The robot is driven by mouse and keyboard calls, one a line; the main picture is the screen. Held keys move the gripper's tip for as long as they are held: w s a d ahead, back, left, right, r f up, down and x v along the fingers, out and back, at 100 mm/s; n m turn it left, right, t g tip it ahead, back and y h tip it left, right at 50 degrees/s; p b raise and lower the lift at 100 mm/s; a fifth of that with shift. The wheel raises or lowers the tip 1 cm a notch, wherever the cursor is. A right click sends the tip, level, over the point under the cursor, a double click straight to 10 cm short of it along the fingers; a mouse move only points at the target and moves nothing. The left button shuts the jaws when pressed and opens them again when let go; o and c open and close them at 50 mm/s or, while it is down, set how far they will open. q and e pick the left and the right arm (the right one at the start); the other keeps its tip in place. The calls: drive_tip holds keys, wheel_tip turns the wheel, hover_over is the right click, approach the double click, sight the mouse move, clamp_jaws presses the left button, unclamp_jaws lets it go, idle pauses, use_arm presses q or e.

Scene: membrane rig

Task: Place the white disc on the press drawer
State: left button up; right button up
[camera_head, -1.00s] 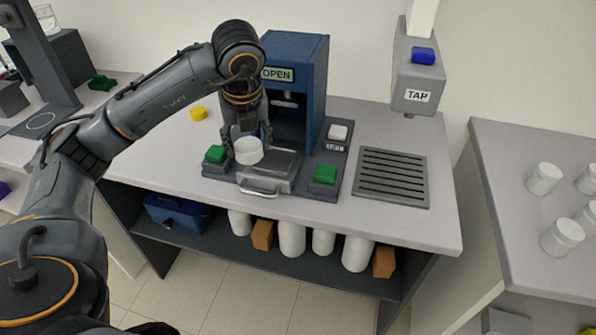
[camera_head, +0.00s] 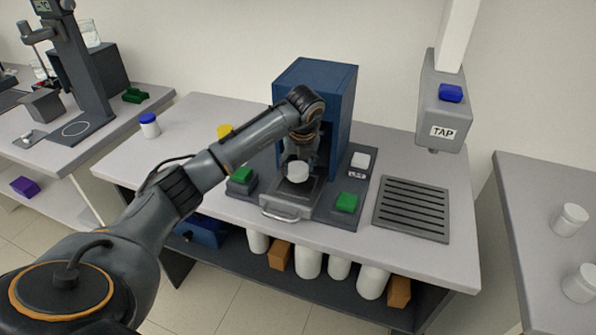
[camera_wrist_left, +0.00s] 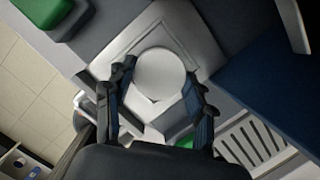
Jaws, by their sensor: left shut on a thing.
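The white disc (camera_head: 298,171) is a short white cylinder in my left gripper (camera_head: 299,160), over the press drawer (camera_head: 281,204). The drawer is a grey tray with a front handle, pulled out from the blue press (camera_head: 318,84). In the left wrist view the white disc (camera_wrist_left: 160,74) sits between the two fingers of my left gripper (camera_wrist_left: 160,97), with the drawer plate (camera_wrist_left: 128,45) behind it. I cannot tell whether the disc touches the plate. My right gripper is not in view.
Green buttons (camera_head: 346,202) flank the drawer, and a white button (camera_head: 360,160) is to its right. A blue-capped tap (camera_head: 444,100) hangs above a slotted drain (camera_head: 412,207). A yellow object (camera_head: 224,130) and a blue-lidded jar (camera_head: 149,125) stand left of the press.

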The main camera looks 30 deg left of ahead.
sight(298, 170)
use_arm(q)
wheel_tip(298, 170, down, 2)
drive_tip(key=shift+d+f+p, duration=0.1)
drive_tip(key=shift+f+p, duration=0.05)
drive_tip(key=shift+p, duration=0.5)
drive_tip(key=shift+f, duration=0.55)
drive_tip(key=o, duration=0.9)
drive_tip(key=shift+o, duration=0.2)
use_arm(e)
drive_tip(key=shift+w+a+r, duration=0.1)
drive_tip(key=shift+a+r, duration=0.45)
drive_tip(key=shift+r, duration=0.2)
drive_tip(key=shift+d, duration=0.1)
